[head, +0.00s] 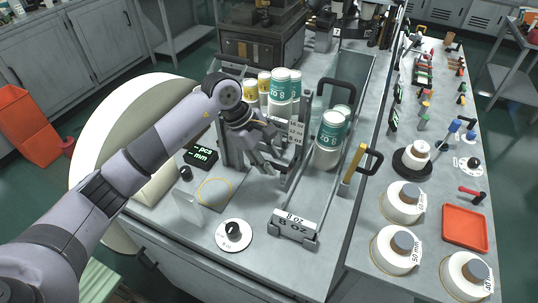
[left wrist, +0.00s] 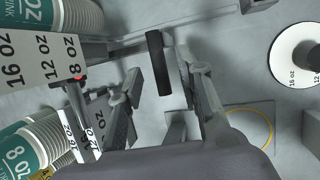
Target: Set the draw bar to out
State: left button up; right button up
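My left gripper (head: 266,163) reaches down beside the upright metal frame near the stacked cups in the head view. In the left wrist view its two fingers stand apart, and the gripper (left wrist: 160,82) is open. A short black bar (left wrist: 158,62), perhaps the grip of the draw bar, shows between the fingertips, with gaps visible at its sides. I cannot tell whether a finger touches it. In the head view my gripper and the frame hide this bar. My right gripper is not in view.
Teal-labelled cups (head: 331,138) stand in a metal chute behind the 8 oz sign (head: 295,221). A dial (head: 234,234), a small display (head: 201,153) and a clear upright plate (head: 187,211) are nearby. A yellow bar with a black handle (head: 353,165) stands right.

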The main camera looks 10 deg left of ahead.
pick_arm(q)
jog(key=shift+f, duration=0.1)
jog(key=shift+c, duration=0.4)
grip_shut()
dwell(0.5)
